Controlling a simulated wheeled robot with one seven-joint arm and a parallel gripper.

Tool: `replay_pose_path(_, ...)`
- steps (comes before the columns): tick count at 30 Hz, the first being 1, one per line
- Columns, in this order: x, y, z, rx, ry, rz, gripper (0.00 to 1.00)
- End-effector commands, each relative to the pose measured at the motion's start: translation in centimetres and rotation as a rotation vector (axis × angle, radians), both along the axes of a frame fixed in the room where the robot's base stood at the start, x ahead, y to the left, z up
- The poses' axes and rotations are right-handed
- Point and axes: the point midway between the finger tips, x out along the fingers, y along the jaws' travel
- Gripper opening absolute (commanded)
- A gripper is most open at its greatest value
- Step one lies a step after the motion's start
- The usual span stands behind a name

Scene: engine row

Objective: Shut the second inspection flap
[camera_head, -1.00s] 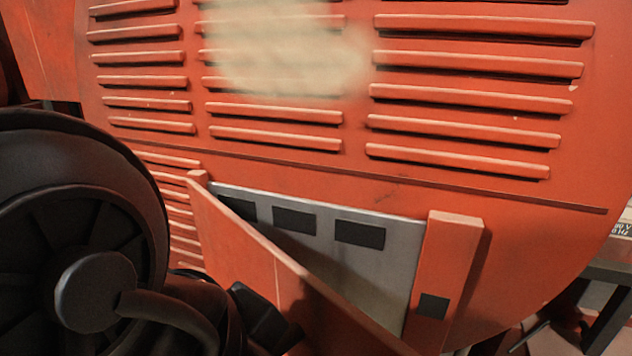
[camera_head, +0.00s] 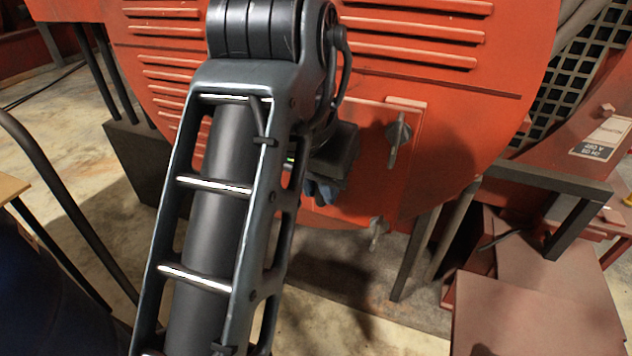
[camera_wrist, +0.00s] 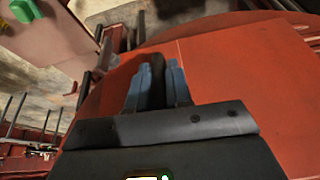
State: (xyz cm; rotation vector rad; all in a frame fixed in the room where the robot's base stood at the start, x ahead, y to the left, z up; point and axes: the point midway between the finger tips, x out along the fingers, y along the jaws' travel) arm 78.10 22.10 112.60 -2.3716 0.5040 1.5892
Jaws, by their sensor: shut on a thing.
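An orange flap (camera_head: 368,145) lies low on the round orange casing, under the louvres. It appears close against the casing; I cannot tell if it is fully flush. Its left part is hidden behind my arm. A metal wing knob (camera_head: 398,135) sits at its right edge, and another (camera_head: 377,232) is lower down. My gripper (camera_head: 322,192) is in front of the flap, left of the knobs. In the wrist view its blue fingers (camera_wrist: 158,85) are shut on a dark narrow thing, too unclear to name, before an orange surface (camera_wrist: 235,60).
The louvred casing (camera_head: 420,40) rises above. Dark legs and a bracket (camera_head: 545,185) stand at the right, beside reddish boxes (camera_head: 535,310). A dark rail (camera_head: 70,215) runs at the left. Pale floor (camera_head: 400,330) shows below.

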Motion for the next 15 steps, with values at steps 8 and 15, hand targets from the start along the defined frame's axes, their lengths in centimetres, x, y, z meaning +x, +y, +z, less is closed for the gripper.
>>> replay_pose_path(8,0.42,-0.55,0.07,-0.003,-0.009,-0.01,0.0)
replay_pose_path(15,0.35,-0.48,0.06,-0.003,-0.007,-0.01,0.25)
